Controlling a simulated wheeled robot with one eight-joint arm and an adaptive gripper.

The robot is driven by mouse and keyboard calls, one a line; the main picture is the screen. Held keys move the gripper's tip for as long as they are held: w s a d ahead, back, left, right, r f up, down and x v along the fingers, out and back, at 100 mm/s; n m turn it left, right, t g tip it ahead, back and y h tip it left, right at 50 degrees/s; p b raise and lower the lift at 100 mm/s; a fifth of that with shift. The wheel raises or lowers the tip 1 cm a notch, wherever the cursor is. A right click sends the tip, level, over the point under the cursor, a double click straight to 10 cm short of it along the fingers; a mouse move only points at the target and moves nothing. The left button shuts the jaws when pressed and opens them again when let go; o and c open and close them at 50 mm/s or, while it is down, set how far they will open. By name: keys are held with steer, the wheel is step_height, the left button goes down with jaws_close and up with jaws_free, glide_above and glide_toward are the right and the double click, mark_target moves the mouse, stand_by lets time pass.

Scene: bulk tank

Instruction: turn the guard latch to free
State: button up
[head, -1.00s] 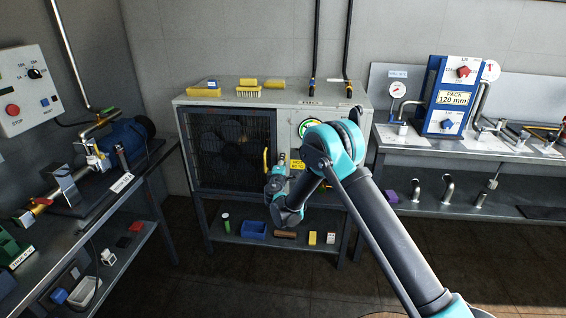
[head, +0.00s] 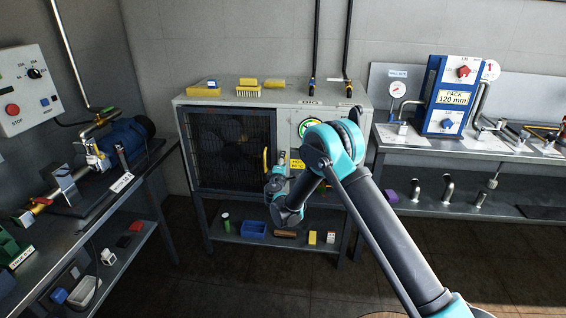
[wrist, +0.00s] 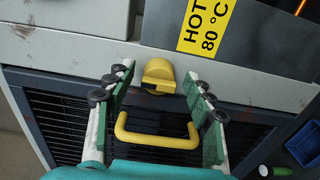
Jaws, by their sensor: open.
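The guard latch (wrist: 158,76) is a yellow rounded knob on the pale frame strip beside the dark mesh guard (head: 230,148). In the wrist view it sits just beyond and between my fingertips. A yellow handle (wrist: 157,139) on the guard lies between the fingers, nearer my palm; it also shows in the head view (head: 265,160). My gripper (wrist: 157,84) is open, with one finger on each side of the latch and visible gaps to it. In the head view, my arm hides most of the latch area.
A yellow "HOT 80 °C" label (wrist: 206,24) is close to the latch. Brushes and yellow blocks (head: 248,87) lie on top of the cabinet (head: 287,97). A lower shelf (head: 268,240) holds a blue bin (head: 253,229) and small items. Benches flank the cabinet on both sides.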

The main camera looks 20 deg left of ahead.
steer(key=v, duration=1.2)
steer(key=shift+d, duration=0.1)
